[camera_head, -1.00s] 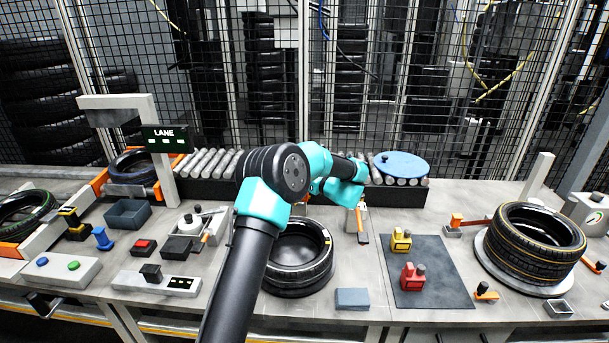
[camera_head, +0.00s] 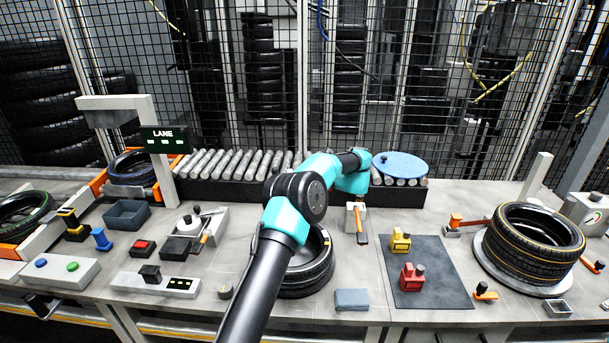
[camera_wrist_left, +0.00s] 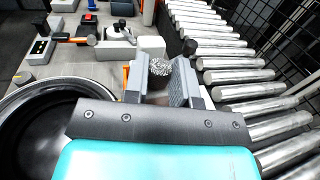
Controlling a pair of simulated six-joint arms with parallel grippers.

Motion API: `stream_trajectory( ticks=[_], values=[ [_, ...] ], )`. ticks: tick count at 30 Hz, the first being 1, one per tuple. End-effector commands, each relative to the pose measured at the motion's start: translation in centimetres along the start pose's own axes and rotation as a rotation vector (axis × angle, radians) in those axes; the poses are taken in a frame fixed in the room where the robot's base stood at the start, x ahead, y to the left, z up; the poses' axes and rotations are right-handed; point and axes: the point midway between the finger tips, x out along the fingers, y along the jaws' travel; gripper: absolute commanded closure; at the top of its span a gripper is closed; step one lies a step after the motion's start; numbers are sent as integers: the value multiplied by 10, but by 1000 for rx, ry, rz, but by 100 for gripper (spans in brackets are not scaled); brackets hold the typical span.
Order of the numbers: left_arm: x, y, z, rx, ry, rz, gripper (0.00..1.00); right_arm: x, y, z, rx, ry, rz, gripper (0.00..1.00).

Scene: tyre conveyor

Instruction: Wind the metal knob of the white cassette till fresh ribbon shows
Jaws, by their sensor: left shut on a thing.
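The white cassette (camera_head: 351,219) stands upright on the bench to the right of the middle tyre, with an orange strip (camera_head: 361,226) on its front. My left arm reaches over the tyre, and its hand is above the cassette; the fingertips are not clear in the head view. In the left wrist view my left gripper (camera_wrist_left: 158,75) has its two grey fingers on either side of the knurled metal knob (camera_wrist_left: 159,68), shut on it. Most of the cassette is hidden by the gripper in that view. I cannot make out the ribbon's state. My right gripper is not in view.
The middle tyre (camera_head: 318,272) lies under my arm, close by the cassette. A roller conveyor (camera_head: 240,165) runs behind. A dark mat (camera_head: 440,285) with yellow and red stamps lies to the right. A blue-grey block (camera_head: 352,299) sits in front.

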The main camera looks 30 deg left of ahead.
Motion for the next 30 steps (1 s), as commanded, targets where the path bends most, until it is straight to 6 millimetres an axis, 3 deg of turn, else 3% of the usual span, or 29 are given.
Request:
stream_trajectory(
  ticks=[9,23,24,30],
  values=[
    [0,-2,0,-1,0,95,99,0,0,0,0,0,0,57],
    [0,-2,0,0,0,107,99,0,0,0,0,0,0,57],
    [0,-2,0,0,0,106,71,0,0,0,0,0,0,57],
    [0,-2,0,0,0,106,52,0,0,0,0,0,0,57]
  ],
)
